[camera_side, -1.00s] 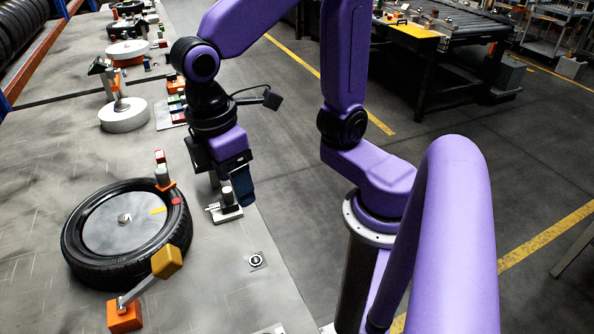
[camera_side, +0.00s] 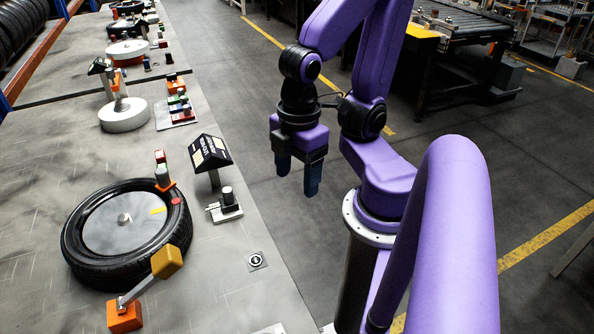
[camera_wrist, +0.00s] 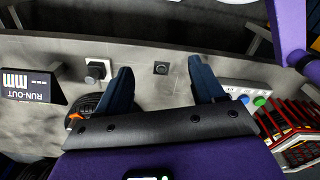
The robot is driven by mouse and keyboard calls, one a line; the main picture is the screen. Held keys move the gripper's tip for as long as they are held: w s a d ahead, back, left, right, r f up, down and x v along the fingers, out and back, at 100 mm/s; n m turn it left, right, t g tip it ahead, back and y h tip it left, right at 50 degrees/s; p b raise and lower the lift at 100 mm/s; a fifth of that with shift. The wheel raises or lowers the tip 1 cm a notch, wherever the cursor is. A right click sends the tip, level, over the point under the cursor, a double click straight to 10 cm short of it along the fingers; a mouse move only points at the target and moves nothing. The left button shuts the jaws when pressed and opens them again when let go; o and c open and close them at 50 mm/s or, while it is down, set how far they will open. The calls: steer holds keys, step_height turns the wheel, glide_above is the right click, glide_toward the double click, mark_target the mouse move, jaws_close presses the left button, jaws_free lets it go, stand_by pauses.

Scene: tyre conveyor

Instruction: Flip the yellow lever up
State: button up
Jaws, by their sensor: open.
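The yellow lever (camera_side: 167,262) is a yellow block on a grey arm that rises at a slant from an orange base (camera_side: 124,316). It stands at the near edge of a black tyre (camera_side: 82,243) lying flat on the grey table. My gripper (camera_side: 297,183) hangs over the floor, right of the table edge and well apart from the lever. Its two dark blue fingers are spread with nothing between them. In the wrist view my gripper (camera_wrist: 164,82) is also open and empty. I cannot make out the lever in the wrist view.
A black sign (camera_side: 209,152) on a post and a small black-knobbed device (camera_side: 226,205) stand near the table's right edge. A round button plate (camera_side: 256,261) lies nearer. A red-topped orange clamp (camera_side: 163,175) sits at the tyre's far side. Coloured buttons (camera_wrist: 251,98) show in the wrist view.

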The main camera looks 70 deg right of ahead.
stand_by(0.4)
step_height(320, 180, up, 11)
steer(key=m+g+h, duration=0.3)
steer(key=m+h, duration=0.1)
glide_above(161, 258)
steer(key=w+a, duration=0.5)
steer(key=x, duration=1.8)
steer(key=shift+s+a+r, duration=0.1)
steer(key=shift+s+a, duration=0.1)
steer(key=shift+s, duration=0.15)
